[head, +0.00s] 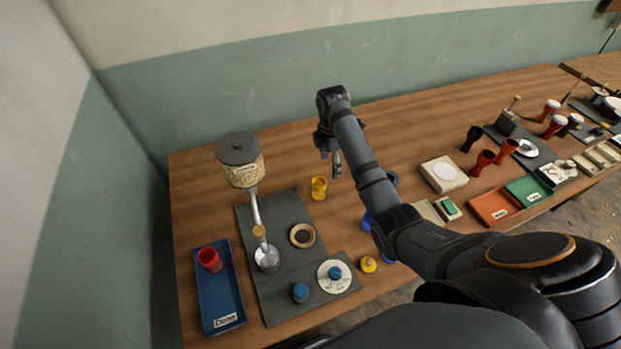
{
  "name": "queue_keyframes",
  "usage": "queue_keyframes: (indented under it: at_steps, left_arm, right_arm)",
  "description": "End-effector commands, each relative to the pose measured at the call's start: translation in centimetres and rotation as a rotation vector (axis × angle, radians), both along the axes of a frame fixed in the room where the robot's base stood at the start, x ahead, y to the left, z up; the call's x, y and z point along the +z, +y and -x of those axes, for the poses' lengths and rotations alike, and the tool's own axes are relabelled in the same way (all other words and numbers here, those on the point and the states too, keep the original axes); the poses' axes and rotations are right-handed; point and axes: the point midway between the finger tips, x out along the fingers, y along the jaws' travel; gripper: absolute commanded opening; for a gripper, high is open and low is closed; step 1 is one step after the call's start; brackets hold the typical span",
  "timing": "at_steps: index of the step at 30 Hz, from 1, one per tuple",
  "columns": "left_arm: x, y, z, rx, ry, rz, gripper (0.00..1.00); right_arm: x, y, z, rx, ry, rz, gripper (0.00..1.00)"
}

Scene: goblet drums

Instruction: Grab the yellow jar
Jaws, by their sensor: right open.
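The yellow jar (318,188) stands upright on the wooden table, just right of the dark grey mat. My right gripper (331,162) is open and empty, above the table and slightly right of and behind the yellow jar in the head view. It appears apart from the jar. My right arm comes in from the lower right and hides part of the table. A small round yellow piece (368,264) lies nearer the front edge. My left gripper is out of view.
A dispenser (240,163) stands at the back left. A blue tray (222,290) holds a red jar (209,260). The dark mat (285,213) bears a ring (302,235) and blue-topped pieces. Several drums stand at the right. The table behind the yellow jar is clear.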

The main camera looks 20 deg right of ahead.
Motion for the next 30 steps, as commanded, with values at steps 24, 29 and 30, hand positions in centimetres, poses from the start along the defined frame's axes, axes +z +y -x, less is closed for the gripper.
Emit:
queue_keyframes:
  at_steps: [24,29,30]
  left_arm:
    - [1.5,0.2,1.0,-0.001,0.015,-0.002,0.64]
    - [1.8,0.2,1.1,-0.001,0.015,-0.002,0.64]
    - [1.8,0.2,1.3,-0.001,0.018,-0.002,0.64]
  right_arm:
    - [-6.6,2.7,-0.5,0.029,0.007,-0.036,0.69]
    - [-9.3,2.9,-0.9,0.028,0.006,-0.034,0.69]
    - [-9.8,2.9,-0.9,0.028,0.006,-0.034,0.69]
